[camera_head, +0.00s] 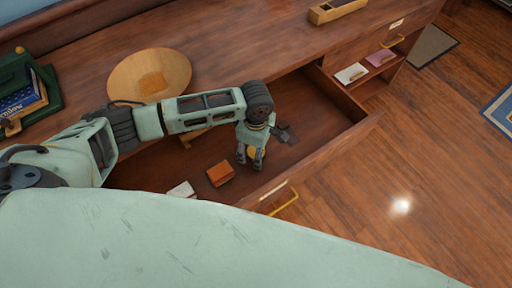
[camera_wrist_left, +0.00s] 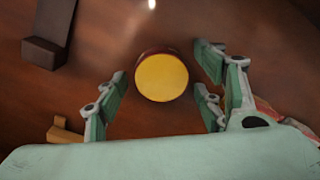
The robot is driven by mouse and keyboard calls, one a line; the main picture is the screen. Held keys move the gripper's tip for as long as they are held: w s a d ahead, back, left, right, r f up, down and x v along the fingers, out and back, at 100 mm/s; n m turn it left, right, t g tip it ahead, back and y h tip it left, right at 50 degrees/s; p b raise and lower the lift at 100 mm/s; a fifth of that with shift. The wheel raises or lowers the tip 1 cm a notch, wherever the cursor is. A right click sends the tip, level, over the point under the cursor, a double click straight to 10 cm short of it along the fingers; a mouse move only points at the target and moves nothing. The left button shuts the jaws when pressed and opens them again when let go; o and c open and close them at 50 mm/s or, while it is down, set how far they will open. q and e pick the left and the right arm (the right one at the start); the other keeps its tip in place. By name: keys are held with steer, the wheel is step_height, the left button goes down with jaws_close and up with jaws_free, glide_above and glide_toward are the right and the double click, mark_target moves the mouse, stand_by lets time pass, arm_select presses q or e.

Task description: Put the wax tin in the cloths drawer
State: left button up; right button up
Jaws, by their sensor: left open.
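The wax tin, a round tin with a yellow top and dark red side, stands upright below my left gripper in the left wrist view (camera_wrist_left: 161,78). In the head view only a bit of yellow (camera_head: 252,154) shows between the fingers. My left gripper (camera_head: 250,162) is open and points down into the pulled-out drawer (camera_head: 345,135); its fingers lie either side of the tin in the wrist view (camera_wrist_left: 163,88), with gaps visible. The drawer front has a yellow handle (camera_head: 285,204) and a small label, too small to read. My right gripper is not in view.
An orange-brown block (camera_head: 221,173), a white item (camera_head: 182,189) and a dark item (camera_head: 288,134) lie in the open drawer. A round board (camera_head: 150,75) and a green book holder (camera_head: 28,90) stand on the desktop.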

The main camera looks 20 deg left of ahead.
arm_select(q)
step_height(320, 180, up, 12)
steer(key=p, duration=0.1)
steer(key=shift+r, duration=0.2)
stand_by(0.3)
stand_by(0.4)
